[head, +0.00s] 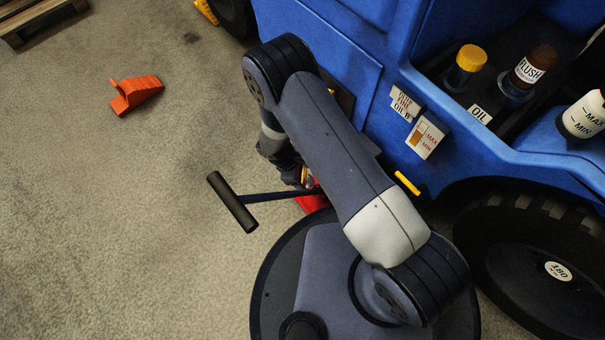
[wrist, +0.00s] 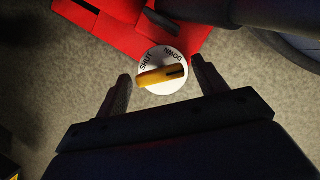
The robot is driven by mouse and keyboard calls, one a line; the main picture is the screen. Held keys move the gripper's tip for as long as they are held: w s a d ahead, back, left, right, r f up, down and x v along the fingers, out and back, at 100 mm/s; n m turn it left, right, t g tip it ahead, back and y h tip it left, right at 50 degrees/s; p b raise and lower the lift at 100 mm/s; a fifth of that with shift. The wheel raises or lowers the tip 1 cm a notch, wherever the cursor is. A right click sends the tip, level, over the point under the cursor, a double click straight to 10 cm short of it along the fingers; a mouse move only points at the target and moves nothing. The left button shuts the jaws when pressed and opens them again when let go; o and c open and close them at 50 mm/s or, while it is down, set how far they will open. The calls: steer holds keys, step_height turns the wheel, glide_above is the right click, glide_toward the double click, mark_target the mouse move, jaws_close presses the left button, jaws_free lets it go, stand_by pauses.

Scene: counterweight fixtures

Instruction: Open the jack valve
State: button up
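The jack is red, on the floor beside the blue vehicle; in the head view its red body (head: 313,203) shows partly behind my arm. My gripper (wrist: 161,69) is open, one finger on each side of the dial, with gaps visible. In the head view the gripper (head: 296,178) is mostly hidden.
The jack's black T-handle (head: 233,203) sticks out left over the floor. The blue vehicle (head: 325,65) and its wheel (head: 510,285) stand close on the right. An orange wheel chock (head: 135,93) and a pallet (head: 35,18) lie left. Carpet at lower left is clear.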

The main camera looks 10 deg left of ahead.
steer(key=c, duration=0.9)
steer(key=shift+o, duration=0.2)
steer(key=shift+s+n+t+b, duration=0.1)
steer(key=shift+n+t+b, duration=0.35)
steer(key=shift+n, duration=1.05)
steer(key=o, duration=1)
steer(key=p+v, duration=0.5)
steer(key=v, duration=0.6)
steer(key=shift+s+d, duration=0.1)
steer(key=shift+f, duration=0.15)
